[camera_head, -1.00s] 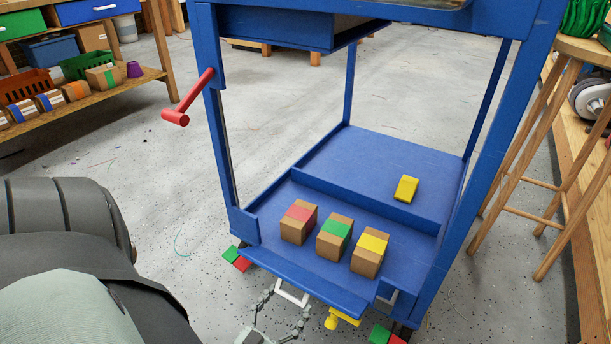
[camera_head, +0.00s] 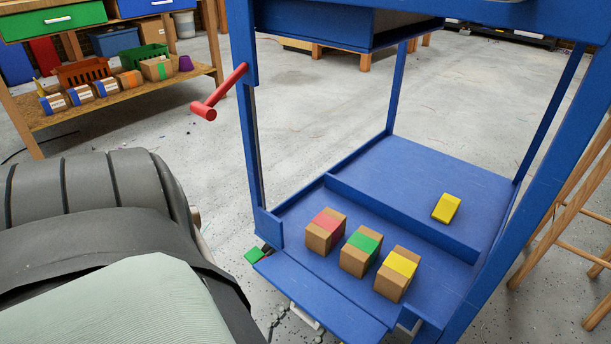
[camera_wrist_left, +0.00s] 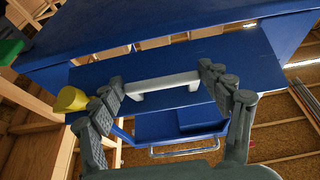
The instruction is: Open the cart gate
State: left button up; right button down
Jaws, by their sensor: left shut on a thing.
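The blue cart (camera_head: 388,219) stands in front of me in the head view. Its gate is a blue front panel (camera_head: 322,300) along the lower shelf's near edge, sloping outward; its exact angle is hard to tell. A white handle (camera_head: 304,316) shows below the panel. In the left wrist view the handle (camera_wrist_left: 162,85) on the gate (camera_wrist_left: 240,62) lies between the fingers of my left gripper (camera_wrist_left: 163,80), which is shut on it. A yellow knob (camera_wrist_left: 71,99) is beside the left finger. In the head view only bits of this gripper (camera_head: 284,326) show. My right gripper is not in view.
Boxes with red (camera_head: 325,231), green (camera_head: 360,251) and yellow (camera_head: 396,273) bands stand on the front shelf behind the gate. A yellow block (camera_head: 446,208) lies farther back. A red crank (camera_head: 219,92) sticks out left. A wooden stool (camera_head: 567,215) stands right.

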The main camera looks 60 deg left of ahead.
aim_at(302, 300)
pick_arm(q)
jog(key=shift+d, duration=0.1)
dwell(0.6)
jog(key=o, duration=1.7)
jog(key=shift+r, duration=4.95)
jog(key=shift+c, duration=0.6)
